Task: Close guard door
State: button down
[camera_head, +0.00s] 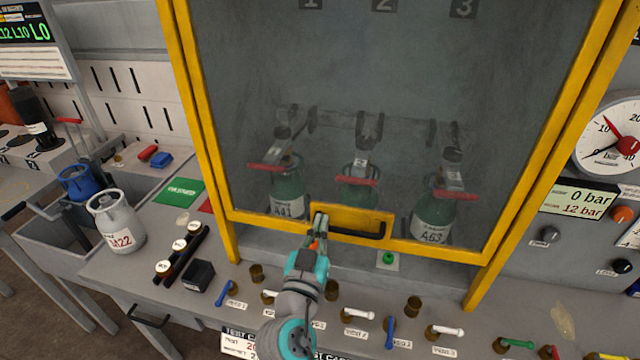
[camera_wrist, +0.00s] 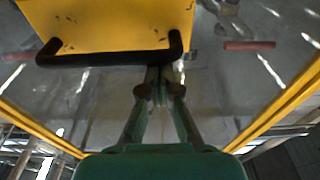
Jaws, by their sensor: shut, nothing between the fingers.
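The guard door (camera_head: 400,90) is a clear panel in a yellow frame, in front of the numbered stations. Its lower edge hangs above the bench, with a gap below it. A yellow plate with a black handle (camera_head: 357,231) sits at its bottom middle; the handle also shows in the wrist view (camera_wrist: 105,58). My gripper (camera_head: 318,232) is at the left end of the handle in the head view. In the wrist view my gripper (camera_wrist: 160,85) has its fingers together close to one end of the handle, not around it. I cannot tell whether they touch it.
Green cylinders, one marked A41 (camera_head: 290,190) and one A63 (camera_head: 433,215), stand behind the door. Several valves with coloured levers line the bench front. A green button (camera_head: 388,258) is below the door. A grey cylinder (camera_head: 115,222) and a black box (camera_head: 198,275) stand left.

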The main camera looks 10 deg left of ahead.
notch_tip(320, 180, down, 15)
jog(key=shift+f, duration=0.25)
jog(key=shift+r, duration=0.1)
notch_tip(320, 180, up, 4)
jog(key=r, duration=0.1)
jog(key=s+f, duration=0.1)
jog(key=s, duration=0.8)
jog(key=shift+a+f, duration=0.15)
jog(key=shift+f, duration=0.1)
